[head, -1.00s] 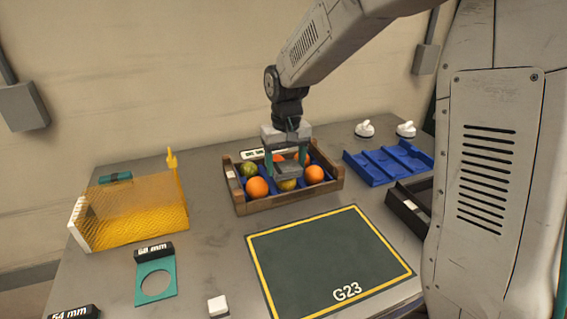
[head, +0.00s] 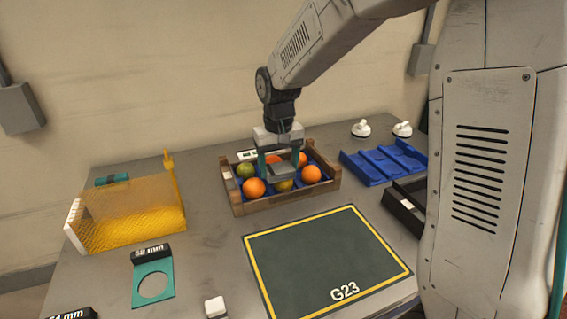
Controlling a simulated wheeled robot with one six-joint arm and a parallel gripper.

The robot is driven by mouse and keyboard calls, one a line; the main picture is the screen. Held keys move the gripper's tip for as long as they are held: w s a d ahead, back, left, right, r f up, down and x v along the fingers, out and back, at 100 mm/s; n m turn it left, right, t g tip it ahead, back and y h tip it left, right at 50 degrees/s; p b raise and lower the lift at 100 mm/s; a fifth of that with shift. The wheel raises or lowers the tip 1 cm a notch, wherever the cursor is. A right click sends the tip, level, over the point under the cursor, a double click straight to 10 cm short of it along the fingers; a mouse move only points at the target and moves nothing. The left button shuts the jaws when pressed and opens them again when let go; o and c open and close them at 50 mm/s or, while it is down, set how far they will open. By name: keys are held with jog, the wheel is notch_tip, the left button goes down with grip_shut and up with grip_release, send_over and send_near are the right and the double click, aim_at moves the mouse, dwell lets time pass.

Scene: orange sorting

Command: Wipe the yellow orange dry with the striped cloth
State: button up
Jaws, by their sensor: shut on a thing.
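My gripper (head: 281,170) points down over the wooden crate (head: 280,203). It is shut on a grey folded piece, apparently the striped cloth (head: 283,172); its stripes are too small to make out. The yellow orange (head: 285,186) sits in the front middle of the crate, right under the cloth, which hides its upper part. I cannot tell whether the cloth touches it, or whether its skin is wet.
The crate also holds orange fruit (head: 254,187) on both sides and a greenish one (head: 246,170) at the back left. A green mat (head: 325,255) marked G23 lies in front, bare. A blue tray (head: 382,163) stands right, a yellow mesh bin (head: 135,213) left.

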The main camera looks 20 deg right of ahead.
jog(key=shift+d, duration=1.4)
jog(key=shift+a, duration=1.4)
jog(key=shift+d, duration=0.7)
jog(key=shift+r, duration=3.5)
jog(key=shift+f, duration=0.1)
jog(key=shift+d+f, duration=0.2)
jog(key=shift+f, duration=2.75)
jog(key=shift+d+f, duration=0.1)
jog(key=shift+f, duration=0.4)
